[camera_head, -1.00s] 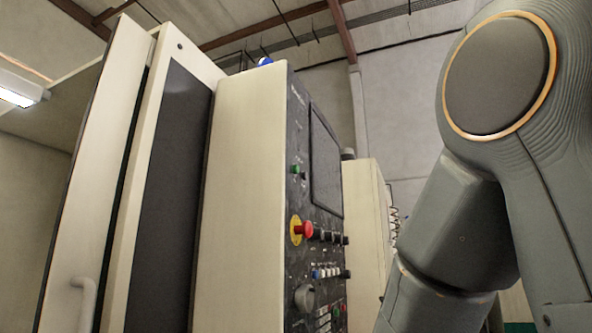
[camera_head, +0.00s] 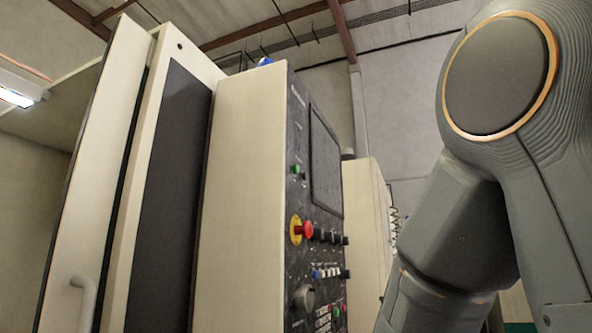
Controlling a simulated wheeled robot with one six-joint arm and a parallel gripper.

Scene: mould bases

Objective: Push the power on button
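A dark control panel (camera_head: 312,262) is set on the side of a cream machine housing and is seen at a steep angle. A small green button (camera_head: 295,170) sits on its upper part, left of a dark screen (camera_head: 325,165). A red emergency-stop knob on a yellow disc (camera_head: 296,230) is lower down. Another green button (camera_head: 343,308) and a red button (camera_head: 336,311) show near the bottom. I cannot read which button is power on. My gripper is outside the view; only my grey arm shows, at the right.
A tall cream door (camera_head: 100,170) with a handle (camera_head: 86,297) and a dark window (camera_head: 170,190) stand at the left. A row of black knobs (camera_head: 328,236) sticks out of the panel. A cream cabinet (camera_head: 362,215) is behind. A gap separates the panel from my arm.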

